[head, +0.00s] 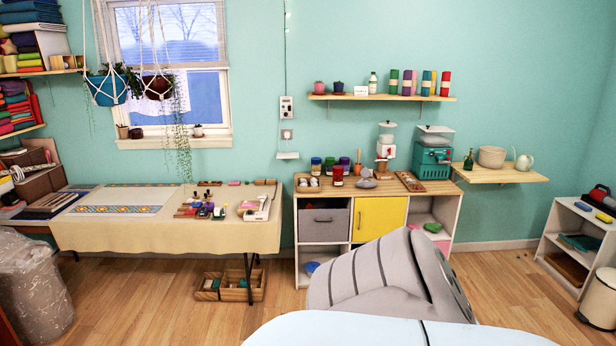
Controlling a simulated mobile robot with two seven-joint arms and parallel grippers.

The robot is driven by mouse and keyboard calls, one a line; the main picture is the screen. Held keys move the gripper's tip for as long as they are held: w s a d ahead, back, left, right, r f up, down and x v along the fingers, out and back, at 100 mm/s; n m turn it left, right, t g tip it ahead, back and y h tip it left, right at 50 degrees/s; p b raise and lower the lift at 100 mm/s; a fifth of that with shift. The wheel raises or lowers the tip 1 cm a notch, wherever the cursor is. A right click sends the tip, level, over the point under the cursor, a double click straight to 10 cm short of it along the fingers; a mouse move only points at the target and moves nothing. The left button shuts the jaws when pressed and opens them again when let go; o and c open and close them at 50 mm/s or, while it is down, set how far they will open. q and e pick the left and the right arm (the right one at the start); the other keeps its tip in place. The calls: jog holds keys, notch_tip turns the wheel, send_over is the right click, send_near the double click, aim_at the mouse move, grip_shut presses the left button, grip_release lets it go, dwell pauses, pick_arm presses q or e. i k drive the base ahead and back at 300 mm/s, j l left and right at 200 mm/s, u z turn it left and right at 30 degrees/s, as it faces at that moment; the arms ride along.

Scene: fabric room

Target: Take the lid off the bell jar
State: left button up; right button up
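I cannot pick out a bell jar for certain. Several small lidded jars stand on the cabinet top, among them a dark-lidded jar (316,166) and a red jar (338,177). Two appliances with clear covered tops stand behind and to the right: a white one (386,147) and a teal one (431,160). These things are small and far off, so their lids are hard to make out. Neither of my grippers is in view.
The low cabinet (364,219) has a yellow door and a grey bin. A cloth-covered table (172,236) stands left, a wall shelf (384,98) hangs above. A large grey ribbed shape and a pale surface fill the lower foreground. Wooden floor (170,298) is open left of centre.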

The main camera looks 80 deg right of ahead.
aim_at(338, 180)
jog(key=z, duration=2.8)
jog(key=i+l, duration=0.1)
jog(key=i, duration=0.65)
jog(key=i+l+u, duration=0.1)
jog(key=i, duration=0.65)
